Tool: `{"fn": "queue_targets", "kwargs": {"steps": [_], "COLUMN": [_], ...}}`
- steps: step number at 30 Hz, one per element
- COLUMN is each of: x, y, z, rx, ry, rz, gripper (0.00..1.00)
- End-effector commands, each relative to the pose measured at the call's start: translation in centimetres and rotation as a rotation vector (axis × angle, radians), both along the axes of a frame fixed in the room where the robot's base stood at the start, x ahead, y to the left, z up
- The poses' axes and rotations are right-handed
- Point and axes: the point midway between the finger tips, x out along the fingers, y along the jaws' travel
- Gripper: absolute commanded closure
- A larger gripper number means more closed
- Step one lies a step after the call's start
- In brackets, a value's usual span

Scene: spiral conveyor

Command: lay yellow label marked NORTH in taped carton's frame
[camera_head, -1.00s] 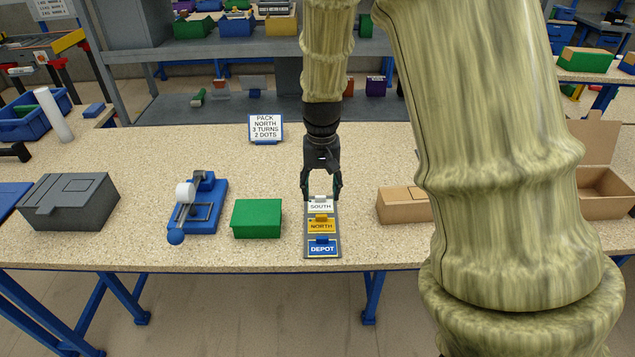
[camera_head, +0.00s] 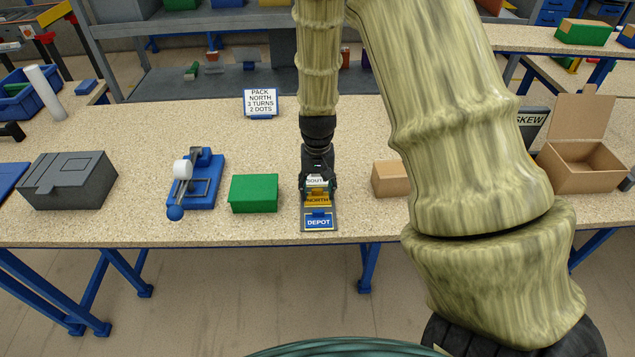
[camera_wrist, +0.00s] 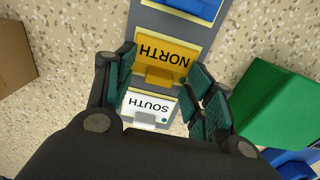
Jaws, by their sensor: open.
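The yellow label marked NORTH (camera_head: 318,201) lies in the middle of a grey rack (camera_head: 307,226), between the white SOUTH label (camera_head: 317,181) and the blue DEPOT label (camera_head: 319,221). It also shows in the wrist view (camera_wrist: 158,56), with a raised yellow tab. My gripper (camera_head: 318,187) is open and points down over the rack. In the wrist view its fingers (camera_wrist: 163,80) are spread on both sides of the NORTH tab, holding nothing. A closed brown carton (camera_head: 390,179) stands right of the rack, partly behind my arm; I cannot see a frame or tape on it.
A green box (camera_head: 254,193) stands close left of the rack. Further left are a blue tape dispenser (camera_head: 205,185) and a grey case (camera_head: 66,180). A sign (camera_head: 261,102) reads PACK NORTH, 3 TURNS, 2 DOTS. An open carton (camera_head: 580,165) stands at right.

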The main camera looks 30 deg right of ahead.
Motion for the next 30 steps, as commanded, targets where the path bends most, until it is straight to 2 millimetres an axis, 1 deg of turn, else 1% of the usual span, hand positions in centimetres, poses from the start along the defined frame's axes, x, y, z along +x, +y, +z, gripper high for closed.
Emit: {"fn": "queue_targets", "kwargs": {"steps": [7,8,9,11,15,16,17,18,22,30], "x": [0.00,-0.01,-0.01,-0.01,-0.01,-0.01,-0.01,-0.01,-0.01,0.00], "y": [0.00,0.01,0.01,0.01,0.01,0.01,0.01,0.01,0.01,0.01], "z": [-0.08,-0.07,-0.07,-0.07,-0.06,-0.06,-0.06,-0.06,-0.06,0.35], "rx": [0.000,0.000,0.000,0.000,0.000,0.000,0.000,0.000,0.000,0.000], "ry": [0.000,0.000,0.000,0.000,0.000,0.000,0.000,0.000,0.000,0.000], "rz": [0.000,0.000,0.000,0.000,0.000,0.000,0.000,0.000,0.000,0.000], "gripper": [0.46,0.48,0.56,0.66,0.92,0.95,0.95,0.76,1.00,1.00]}}
